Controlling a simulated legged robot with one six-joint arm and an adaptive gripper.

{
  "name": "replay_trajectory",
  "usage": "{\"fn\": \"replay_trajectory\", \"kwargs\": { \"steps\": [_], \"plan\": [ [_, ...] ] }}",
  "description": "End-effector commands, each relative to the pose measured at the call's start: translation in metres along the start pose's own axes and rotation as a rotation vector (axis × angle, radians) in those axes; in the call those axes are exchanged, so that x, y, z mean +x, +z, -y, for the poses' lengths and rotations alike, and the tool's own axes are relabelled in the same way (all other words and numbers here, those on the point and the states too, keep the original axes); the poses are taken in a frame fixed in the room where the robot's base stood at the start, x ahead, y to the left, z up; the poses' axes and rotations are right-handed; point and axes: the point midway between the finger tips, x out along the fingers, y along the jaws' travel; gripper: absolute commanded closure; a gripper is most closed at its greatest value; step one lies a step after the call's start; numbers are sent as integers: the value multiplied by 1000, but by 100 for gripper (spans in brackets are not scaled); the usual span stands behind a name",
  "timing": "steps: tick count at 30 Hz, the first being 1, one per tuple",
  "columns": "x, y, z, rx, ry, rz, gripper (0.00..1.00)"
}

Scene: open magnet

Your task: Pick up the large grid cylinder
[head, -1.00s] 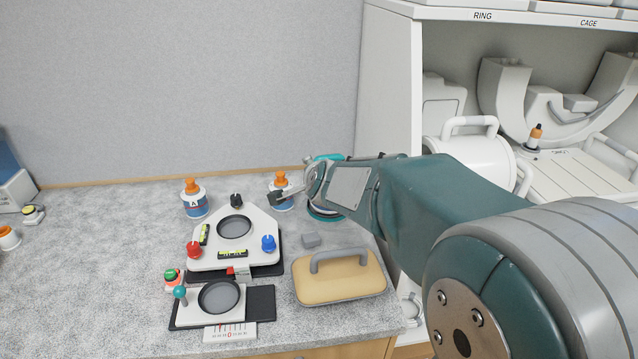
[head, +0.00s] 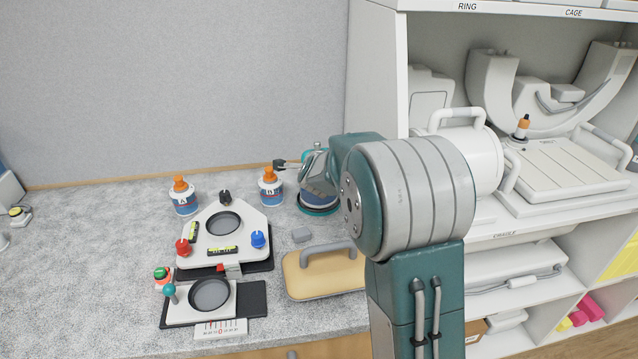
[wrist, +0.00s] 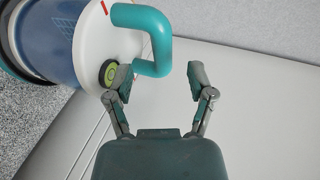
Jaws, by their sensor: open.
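The large grid cylinder has a blue body (wrist: 45,40), a white top with a round green level, and a teal handle (wrist: 155,42). It is at the upper left of the wrist view, tilted in that picture. In the head view the cylinder (head: 318,201) stands on the bench on a teal base, partly hidden by my arm. My gripper (wrist: 160,78) is open, its two fingers on either side of the lower bend of the handle in the picture. I cannot tell whether they touch it. In the head view my gripper (head: 281,165) is beside the cylinder's upper part.
Bottle A (head: 184,199) and bottle B (head: 270,190) have orange caps. A white levelling plate (head: 243,245), a small stage (head: 190,311) and a tan block with a grey handle (head: 320,281) are in front. White shelves (head: 385,60) stand right. The bench at left is mostly clear.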

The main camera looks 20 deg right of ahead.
Motion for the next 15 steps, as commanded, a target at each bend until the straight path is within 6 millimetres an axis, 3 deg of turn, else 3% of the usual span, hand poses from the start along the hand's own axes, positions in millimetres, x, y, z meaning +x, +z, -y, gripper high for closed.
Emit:
{"fn": "replay_trajectory", "kwargs": {
  "steps": [7, 15],
  "plan": [
    [37, -2, 1, 0, 2, 0, 30],
    [46, -2, 1, 0, 2, 1, 30]
  ]
}}
